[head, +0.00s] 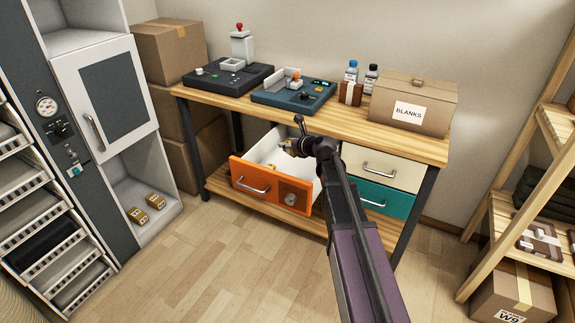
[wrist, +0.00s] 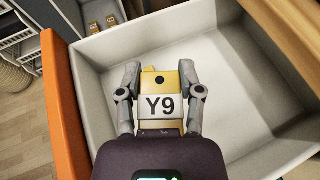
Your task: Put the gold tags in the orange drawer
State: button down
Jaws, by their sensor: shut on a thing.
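The orange drawer (head: 250,178) stands pulled open under the wooden bench. Its white inside fills most of the wrist view, with the orange front (wrist: 66,110) at the left. My gripper (wrist: 160,92) is shut on a gold tag (wrist: 161,78) with a white label reading Y9. It holds the tag over the drawer's white floor; I cannot tell whether the tag touches it. In the head view my gripper (head: 290,147) is partly hidden by my arm. Two more gold tags, a nearer one (head: 138,215) and a farther one (head: 156,201), lie on the cabinet's bottom shelf.
A white cabinet (head: 105,100) with its upper door closed stands at the left. The bench top (head: 225,96) carries two control boxes, bottles and a cardboard box marked BLANKS (head: 410,100). Cream (head: 380,165) and teal (head: 375,198) drawers are shut. The floor in front is clear.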

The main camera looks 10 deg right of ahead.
aim_at(288, 152)
jog(key=shift+f+b, duration=1.4)
jog(key=shift+f, duration=0.4)
jog(key=shift+f, duration=0.1)
jog(key=shift+f+b, duration=1.8)
jog(key=shift+b, duration=0.05)
jog(key=shift+f+b, duration=0.6)
jog(key=shift+c, duration=1.3)
grip_release()
jog(key=shift+r, duration=0.25)
